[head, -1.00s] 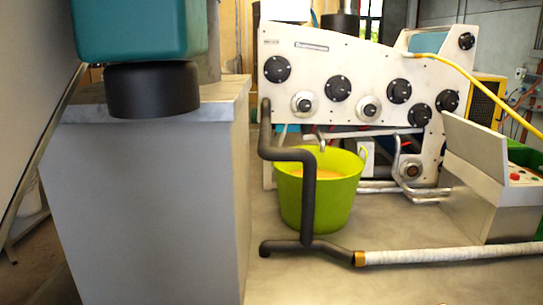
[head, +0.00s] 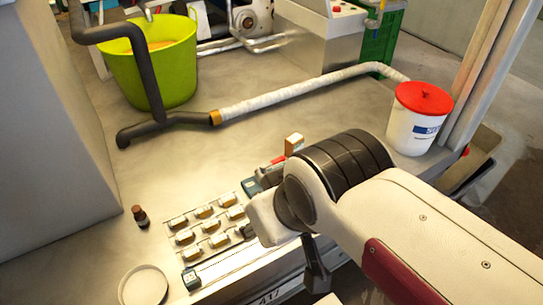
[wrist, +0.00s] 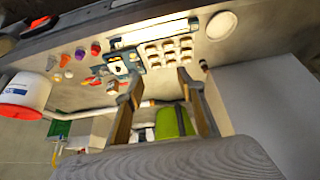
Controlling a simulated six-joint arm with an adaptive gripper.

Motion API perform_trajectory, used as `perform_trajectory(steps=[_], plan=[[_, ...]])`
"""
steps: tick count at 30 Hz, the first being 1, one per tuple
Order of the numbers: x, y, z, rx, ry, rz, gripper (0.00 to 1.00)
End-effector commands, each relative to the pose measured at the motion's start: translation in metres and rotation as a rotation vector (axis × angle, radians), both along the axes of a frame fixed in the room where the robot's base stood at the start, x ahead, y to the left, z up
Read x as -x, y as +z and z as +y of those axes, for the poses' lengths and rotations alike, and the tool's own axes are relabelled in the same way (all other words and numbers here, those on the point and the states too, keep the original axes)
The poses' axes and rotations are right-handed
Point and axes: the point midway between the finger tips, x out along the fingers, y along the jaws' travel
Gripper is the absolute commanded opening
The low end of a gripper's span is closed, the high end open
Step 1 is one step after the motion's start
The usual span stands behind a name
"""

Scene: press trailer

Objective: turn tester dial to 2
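A small blue device (wrist: 118,66) with a pale face and a dark mark, apparently the tester, lies on the bench in the wrist view. Its dial and numbers are too small to read. In the head view a teal corner (head: 251,187), probably the same device, shows beside my arm, which hides the rest. My gripper (wrist: 160,108) is open in the wrist view, its two fingers spread apart with nothing held between them. The device appears beyond the left fingertip, apart from it. In the head view my arm covers most of the gripper.
A tray of several pale blocks (head: 206,228) lies beside a long white strip (head: 240,260). A brown bottle (head: 140,216), a round dish (head: 144,287) and a red-lidded white bucket (head: 416,120) stand around. A green tub (head: 165,75) and pipe (head: 150,85) are behind. The middle bench is clear.

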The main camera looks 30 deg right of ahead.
Motion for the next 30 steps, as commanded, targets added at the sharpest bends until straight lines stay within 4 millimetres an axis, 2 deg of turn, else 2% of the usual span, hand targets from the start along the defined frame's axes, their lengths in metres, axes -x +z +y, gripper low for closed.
perform_trajectory(steps=[11, 30], plan=[[-0.011, -0.027, -0.015, -0.006, -0.066, 0.134, 0.38], [-0.071, -0.059, -0.056, -0.031, -0.172, 0.328, 0.38]])
